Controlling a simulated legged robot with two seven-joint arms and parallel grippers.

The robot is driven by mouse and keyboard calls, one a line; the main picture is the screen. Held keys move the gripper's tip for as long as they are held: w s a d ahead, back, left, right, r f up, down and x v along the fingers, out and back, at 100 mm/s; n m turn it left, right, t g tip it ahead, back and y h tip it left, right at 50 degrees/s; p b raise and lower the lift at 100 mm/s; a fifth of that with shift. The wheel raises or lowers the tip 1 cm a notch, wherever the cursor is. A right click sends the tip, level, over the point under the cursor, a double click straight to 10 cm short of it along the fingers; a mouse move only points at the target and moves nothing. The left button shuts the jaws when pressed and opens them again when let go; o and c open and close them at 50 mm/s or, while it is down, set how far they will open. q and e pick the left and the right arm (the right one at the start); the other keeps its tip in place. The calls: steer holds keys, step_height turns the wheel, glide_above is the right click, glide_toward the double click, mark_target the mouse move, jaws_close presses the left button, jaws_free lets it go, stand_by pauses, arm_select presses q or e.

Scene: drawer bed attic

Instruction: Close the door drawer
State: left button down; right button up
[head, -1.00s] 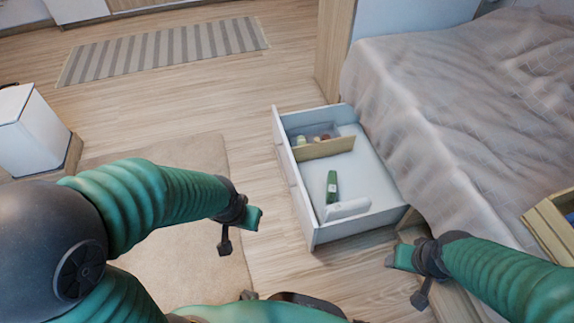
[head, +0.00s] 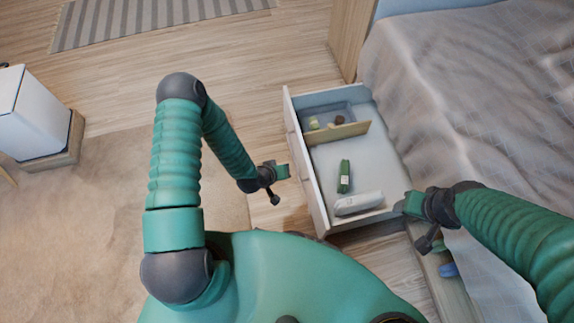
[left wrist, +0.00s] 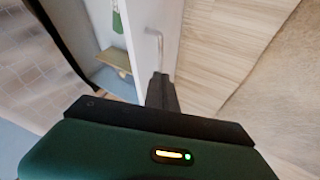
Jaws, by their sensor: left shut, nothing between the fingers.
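The white drawer (head: 316,190) stands pulled out from under the bed, its front panel facing left. It holds a green item (head: 344,176), a white item (head: 358,204), and a wooden divider (head: 338,133) with small things behind it. My left gripper (head: 275,186) is shut and empty, just left of the drawer front. In the left wrist view, the shut fingers (left wrist: 160,92) point toward the drawer front with its metal handle (left wrist: 155,42); I cannot tell if they touch. My right gripper (head: 418,222) is at the drawer's near right corner; its finger opening is unclear.
The bed (head: 470,80) with a beige cover is on the right, beside the drawer. A white box (head: 35,110) on a wooden base stands at far left. A striped rug (head: 150,18) and a beige rug (head: 80,220) lie on the floor. Bare wood floor lies behind the drawer.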

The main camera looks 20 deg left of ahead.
arm_select(q)
steer(key=b+x, duration=0.1)
steer(key=x, duration=0.2)
steer(key=d+b+x, duration=0.1)
steer(key=b+x, duration=0.1)
steer(key=x, duration=0.1)
steer(key=r+b+x, duration=0.1)
steer(key=x, duration=0.2)
steer(key=shift+w+d+b, duration=0.35)
steer(key=shift+w+b, duration=0.05)
steer(key=shift+w+d+r, duration=0.15)
steer(key=shift+w+d, duration=0.05)
steer(key=shift+d, duration=0.2)
